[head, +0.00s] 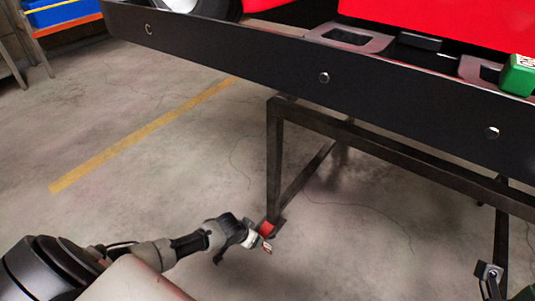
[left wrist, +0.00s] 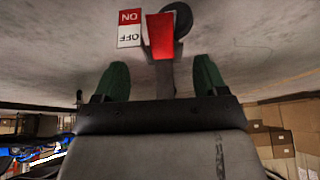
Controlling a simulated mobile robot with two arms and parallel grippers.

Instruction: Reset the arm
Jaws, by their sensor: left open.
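My left gripper (head: 238,236) is low over the floor at the foot of the dark metal stand (head: 273,160). In the left wrist view its two green fingers (left wrist: 161,78) are spread apart. A red lever or pedal (left wrist: 160,36) lies ahead of the gap between them, with a dark round wheel behind it. A red and white ON/OFF label (left wrist: 130,28) shows upside down beside the lever. The red part also shows in the head view (head: 267,229), just past the gripper. Nothing is seen held.
A long black kart side panel (head: 240,52) rests above the stand, with red bodywork above it. A green box (head: 519,75) sits at the right. A yellow floor line (head: 140,137) crosses open concrete. Cardboard boxes (left wrist: 275,141) show in the left wrist view.

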